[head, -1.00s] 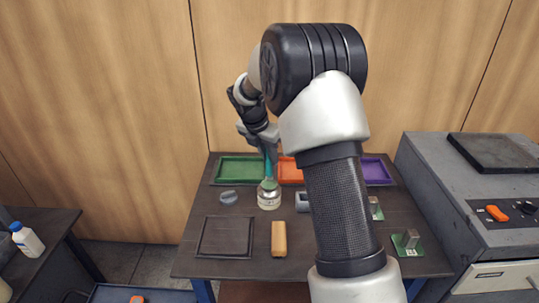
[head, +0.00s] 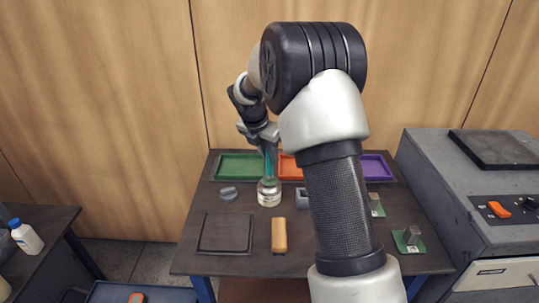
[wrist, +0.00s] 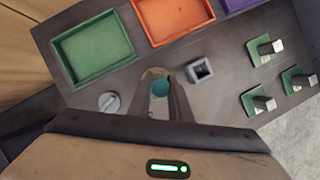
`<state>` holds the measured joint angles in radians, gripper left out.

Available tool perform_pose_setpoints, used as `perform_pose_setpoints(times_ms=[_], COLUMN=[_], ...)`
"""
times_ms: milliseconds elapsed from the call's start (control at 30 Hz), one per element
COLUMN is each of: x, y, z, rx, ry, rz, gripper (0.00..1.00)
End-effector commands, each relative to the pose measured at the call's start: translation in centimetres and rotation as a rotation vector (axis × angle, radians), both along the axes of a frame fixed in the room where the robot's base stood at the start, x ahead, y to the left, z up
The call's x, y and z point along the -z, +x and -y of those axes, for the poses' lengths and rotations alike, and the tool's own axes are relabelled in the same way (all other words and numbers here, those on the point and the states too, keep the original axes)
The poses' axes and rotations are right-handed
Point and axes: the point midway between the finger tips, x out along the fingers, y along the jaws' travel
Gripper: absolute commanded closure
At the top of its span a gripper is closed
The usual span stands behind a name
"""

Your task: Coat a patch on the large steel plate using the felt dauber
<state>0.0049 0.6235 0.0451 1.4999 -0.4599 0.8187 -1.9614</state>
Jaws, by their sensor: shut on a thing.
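The felt dauber, with its teal handle (head: 269,160), stands roughly upright at the mouth of a glass jar (head: 268,197) on the table. My gripper (head: 268,146) is shut on the handle's upper part. In the wrist view the handle's round teal end (wrist: 160,88) sits between my fingertips (wrist: 158,98). The felt tip is not clear; I cannot tell how deep it is in the jar. A dark, flat square plate (head: 227,233) lies at the table's front left. I cannot tell whether it is the large steel plate.
Green (head: 240,157), orange (head: 290,160) and purple (head: 378,160) trays line the back. A grey lid-like disc (head: 228,193), a tan block (head: 278,236), a hollow grey square piece (head: 302,198) and green-based pieces (head: 408,240) stand about. A grey machine (head: 470,190) stands at right.

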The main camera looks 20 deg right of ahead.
Motion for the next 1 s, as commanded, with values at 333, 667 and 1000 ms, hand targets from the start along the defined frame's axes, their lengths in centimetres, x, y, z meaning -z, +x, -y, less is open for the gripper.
perform_pose_setpoints(times_ms=[333, 667, 1000], x=[0.48, 0.87, 0.96], y=[0.0, 0.0, 0.0], z=[0.0, 0.0, 0.0], rx=[0.0, 0.0, 0.0], ry=[0.0, 0.0, 0.0], rz=[0.0, 0.0, 0.0], gripper=[1.0, 1.0, 1.0])
